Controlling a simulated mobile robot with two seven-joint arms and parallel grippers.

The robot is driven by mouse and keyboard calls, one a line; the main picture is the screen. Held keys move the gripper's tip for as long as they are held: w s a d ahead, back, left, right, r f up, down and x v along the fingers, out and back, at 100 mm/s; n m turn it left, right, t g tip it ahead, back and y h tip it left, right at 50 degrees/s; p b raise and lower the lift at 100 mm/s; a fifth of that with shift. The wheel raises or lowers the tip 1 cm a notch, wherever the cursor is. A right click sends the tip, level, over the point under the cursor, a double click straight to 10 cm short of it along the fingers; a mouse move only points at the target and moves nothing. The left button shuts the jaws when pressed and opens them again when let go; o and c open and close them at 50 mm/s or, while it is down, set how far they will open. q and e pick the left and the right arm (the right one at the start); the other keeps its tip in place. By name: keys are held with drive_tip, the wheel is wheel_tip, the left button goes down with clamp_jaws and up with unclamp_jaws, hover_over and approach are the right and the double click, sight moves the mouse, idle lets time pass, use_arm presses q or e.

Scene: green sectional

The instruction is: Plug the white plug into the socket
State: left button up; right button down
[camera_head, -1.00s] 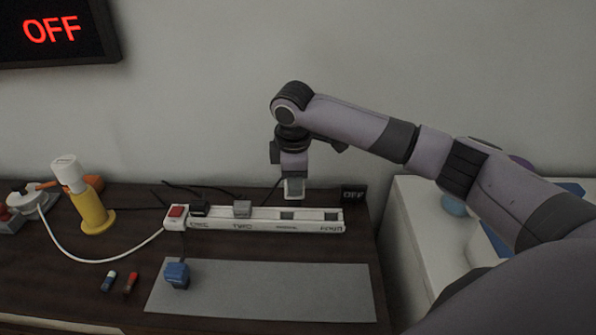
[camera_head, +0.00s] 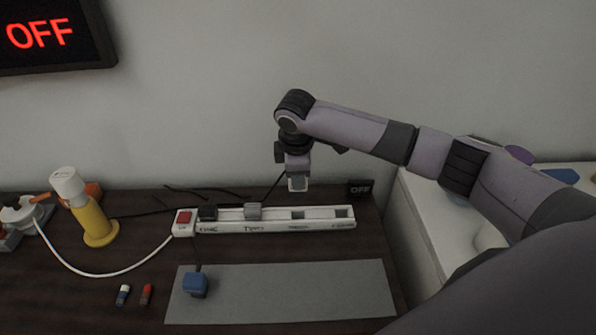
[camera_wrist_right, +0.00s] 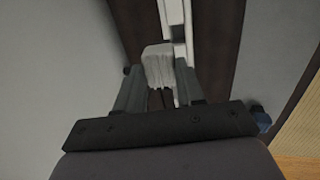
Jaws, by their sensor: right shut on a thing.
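The white plug (camera_head: 298,184) is held by my right gripper (camera_head: 298,174), its lower end pointing down. It is just above and behind the white power strip (camera_head: 275,226); a gap shows between them. Two empty sockets show on the strip's right half; the plug lines up roughly with the left one (camera_head: 297,215). In the right wrist view, the pale plug (camera_wrist_right: 158,66) sits between the fingers of my right gripper (camera_wrist_right: 158,80), with part of the white strip (camera_wrist_right: 178,40) beyond it. The plug's prongs are hidden. My left gripper is not in view.
A black plug (camera_head: 208,212) and a grey plug (camera_head: 253,211) sit in the strip, beside a red switch (camera_head: 184,217). A blue block (camera_head: 195,284) is on the grey mat (camera_head: 290,290). A yellow stand (camera_head: 95,222) is at left. Two small sticks lie in front.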

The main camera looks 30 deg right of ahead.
sight(294, 194)
drive_tip(key=shift+w+r+g, duration=0.1)
drive_tip(key=shift+g, duration=0.2)
drive_tip(key=shift+w+d+r+g+y, duration=0.1)
drive_tip(key=shift+g+y, duration=0.3)
drive_tip(key=shift+g, duration=0.1)
drive_tip(key=shift+f, duration=0.3)
drive_tip(key=shift+f+b, duration=0.95)
drive_tip(key=shift+f, duration=1.65)
drive_tip(key=shift+p, duration=0.45)
drive_tip(key=shift+p, duration=0.4)
drive_tip(key=shift+g, duration=0.3)
